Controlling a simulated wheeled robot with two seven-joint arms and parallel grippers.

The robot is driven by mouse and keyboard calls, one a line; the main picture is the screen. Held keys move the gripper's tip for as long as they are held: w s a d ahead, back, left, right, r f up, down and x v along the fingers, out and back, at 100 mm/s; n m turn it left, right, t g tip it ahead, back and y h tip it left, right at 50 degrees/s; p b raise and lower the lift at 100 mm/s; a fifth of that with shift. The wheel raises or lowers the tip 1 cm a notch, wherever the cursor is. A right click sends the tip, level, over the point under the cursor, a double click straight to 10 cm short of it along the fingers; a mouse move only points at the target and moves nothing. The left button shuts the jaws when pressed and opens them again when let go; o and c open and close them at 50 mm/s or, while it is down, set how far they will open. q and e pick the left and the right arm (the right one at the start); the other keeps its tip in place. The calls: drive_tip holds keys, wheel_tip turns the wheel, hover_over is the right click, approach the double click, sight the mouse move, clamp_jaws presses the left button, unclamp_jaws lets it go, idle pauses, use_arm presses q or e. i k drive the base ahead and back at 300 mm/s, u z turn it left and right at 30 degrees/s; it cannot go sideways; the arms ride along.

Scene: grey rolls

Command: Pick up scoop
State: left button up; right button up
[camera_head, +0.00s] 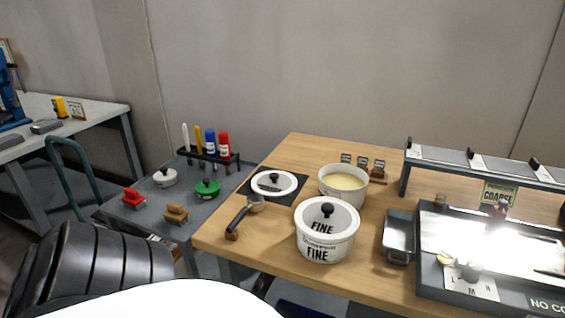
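The scoop (239,217) lies near the left front edge of the wooden table (285,253). It has a black handle that points toward the front left. Its small metal head is at the back right end, beside a dark mat. The handle end is by a small wooden block (231,236). Neither of my grippers is in view.
A lidded white pot marked FINE (323,250) stands right of the scoop. A black tray (398,236) and a lit station (490,250) are right. A grey cart (208,211) stands left.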

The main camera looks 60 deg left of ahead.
sight(255, 201)
drive_tip(key=u, duration=0.6)
drive_tip(key=k, duration=1.25)
drive_tip(key=u, duration=0.8)
drive_tip(key=i, duration=0.9)
drive_tip(key=u, duration=0.35)
